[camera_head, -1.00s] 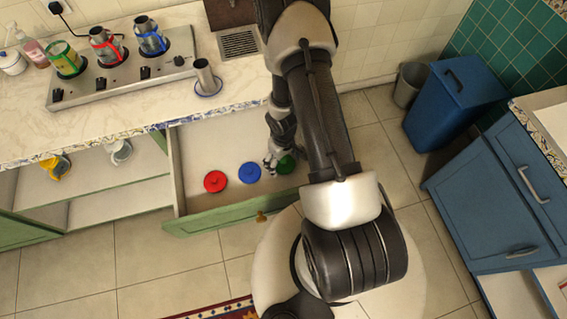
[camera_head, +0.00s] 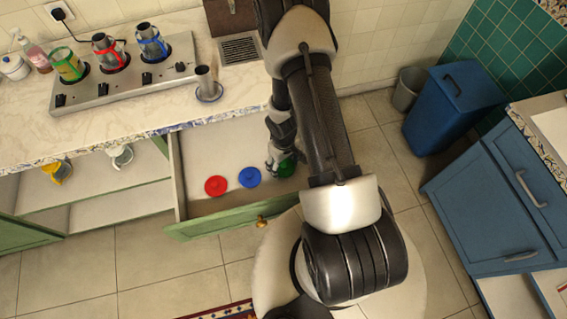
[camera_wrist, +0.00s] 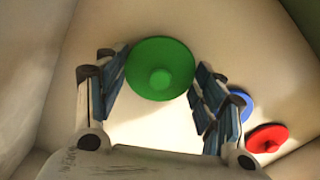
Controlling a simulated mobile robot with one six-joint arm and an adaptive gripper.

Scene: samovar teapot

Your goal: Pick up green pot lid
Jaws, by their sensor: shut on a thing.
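The green pot lid (camera_head: 287,169) is at the right end of the open drawer (camera_head: 212,206), partly hidden behind my arm. In the wrist view the round green lid (camera_wrist: 160,68), with its knob facing the camera, sits between the two fingers. My gripper (camera_head: 275,167) reaches down into the drawer, and in the wrist view my gripper (camera_wrist: 161,80) is shut on the lid, a finger at each side. I cannot tell whether the lid is clear of the drawer floor.
A blue lid (camera_head: 249,177) and a red lid (camera_head: 216,186) lie left of the green one in the drawer. The drawer walls surround the gripper. Above is the counter (camera_head: 130,112) with a stove (camera_head: 120,80), several pots and a cup (camera_head: 207,82).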

